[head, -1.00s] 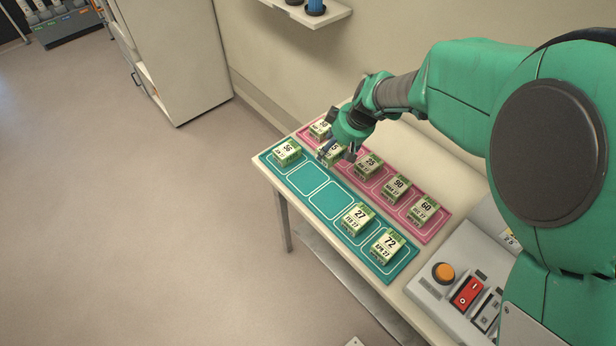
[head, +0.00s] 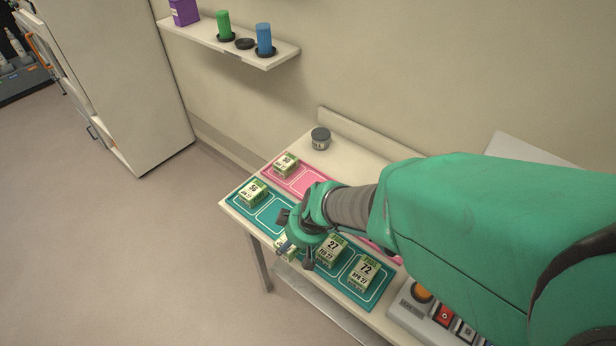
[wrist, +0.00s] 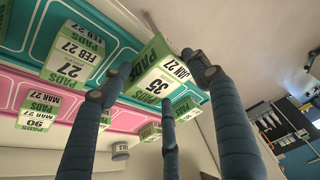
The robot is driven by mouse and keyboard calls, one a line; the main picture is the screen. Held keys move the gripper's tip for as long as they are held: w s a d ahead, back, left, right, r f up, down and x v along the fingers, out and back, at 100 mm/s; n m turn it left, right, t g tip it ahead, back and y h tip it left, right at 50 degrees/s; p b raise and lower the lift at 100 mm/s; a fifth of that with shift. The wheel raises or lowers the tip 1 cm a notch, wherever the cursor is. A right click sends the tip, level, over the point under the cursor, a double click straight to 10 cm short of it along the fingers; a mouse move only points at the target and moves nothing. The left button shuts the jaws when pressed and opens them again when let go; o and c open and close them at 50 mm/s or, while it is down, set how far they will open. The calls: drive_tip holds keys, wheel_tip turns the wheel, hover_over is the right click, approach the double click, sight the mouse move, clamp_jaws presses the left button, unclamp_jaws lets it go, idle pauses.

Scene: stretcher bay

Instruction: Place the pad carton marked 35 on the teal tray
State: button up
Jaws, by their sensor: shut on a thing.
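The pad carton marked 35, JAN 27 (wrist: 163,78), is green and cream and sits between the dark fingers of my gripper (wrist: 158,90) in the wrist view. In the head view my gripper (head: 293,245) is shut on the carton (head: 282,248), which is partly hidden by the fingers. It is over the front edge of the teal tray (head: 261,214), left of the carton marked 27. The teal tray holds the carton marked 56 (head: 253,193) at its left end, and 27 (head: 331,250) and 72 (head: 364,272) at its right. Empty outlined slots lie between; my gripper partly covers them.
The pink tray (head: 305,182) lies behind, with a carton (head: 286,164) at its left end and a bare slot beside it; my arm hides its right part. A grey-lidded jar (head: 320,138) stands behind. A control box (head: 412,312) is at right, a wall shelf (head: 270,60) above.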

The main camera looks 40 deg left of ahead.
idle(0.4)
drive_tip(key=w+a, duration=0.2)
drive_tip(key=a, duration=0.2)
drive_tip(key=w+a+f, duration=0.1)
drive_tip(key=w+a, duration=0.2)
drive_tip(key=a, duration=0.2)
drive_tip(key=w+a, duration=0.3)
drive_tip(key=a, duration=0.2)
drive_tip(key=shift+f, duration=0.25)
drive_tip(key=shift+f, duration=1.8)
drive_tip(key=shift+f, duration=0.15)
drive_tip(key=o, duration=1.3)
drive_tip(key=shift+s+d, duration=0.1)
